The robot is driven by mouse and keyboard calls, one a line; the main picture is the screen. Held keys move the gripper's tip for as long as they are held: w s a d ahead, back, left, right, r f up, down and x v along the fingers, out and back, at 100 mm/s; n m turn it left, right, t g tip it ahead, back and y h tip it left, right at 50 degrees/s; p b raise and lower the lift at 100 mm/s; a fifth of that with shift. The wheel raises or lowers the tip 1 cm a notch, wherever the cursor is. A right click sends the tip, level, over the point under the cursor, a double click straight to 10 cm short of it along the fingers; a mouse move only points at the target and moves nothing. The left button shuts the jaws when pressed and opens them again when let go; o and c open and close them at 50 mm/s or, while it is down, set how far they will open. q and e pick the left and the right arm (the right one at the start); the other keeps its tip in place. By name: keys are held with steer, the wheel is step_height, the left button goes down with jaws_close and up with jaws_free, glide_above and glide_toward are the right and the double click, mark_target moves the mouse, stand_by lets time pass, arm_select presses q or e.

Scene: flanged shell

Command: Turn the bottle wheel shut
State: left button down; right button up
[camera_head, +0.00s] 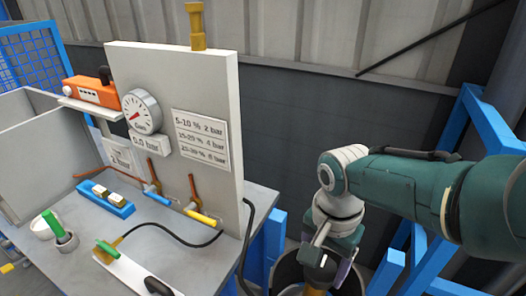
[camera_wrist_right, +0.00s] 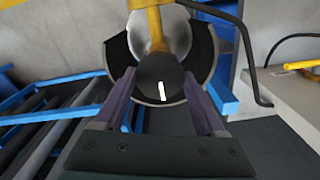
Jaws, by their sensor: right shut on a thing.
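The bottle wheel (camera_wrist_right: 160,72) is a dark round knob with a short white mark that stands nearly upright in the right wrist view. My right gripper (camera_wrist_right: 160,92) is shut on the wheel, with one purple finger on each side. A yellow brass stem (camera_wrist_right: 154,28) rises behind the wheel. In the head view my right gripper (camera_head: 334,270) points down at the lower right, over a dark round housing (camera_head: 287,268). The arm and gripper mostly hide the wheel there. My left gripper is in neither view.
A bench (camera_head: 180,262) at the left carries an upright white panel (camera_head: 190,90) with a round gauge (camera_head: 142,112). A black hose (camera_head: 248,240) hangs off the bench's right edge. Blue frames (camera_head: 425,255) stand at the right.

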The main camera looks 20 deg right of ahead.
mark_target(322, 268)
stand_by(0.5)
steer(key=o, duration=1.3)
steer(key=shift+r, duration=0.15)
step_height(322, 268, up, 8)
steer(key=p, duration=0.5)
steer(key=shift+r+p, duration=0.15)
steer(key=shift+p, duration=0.2)
steer(key=shift+r, duration=0.75)
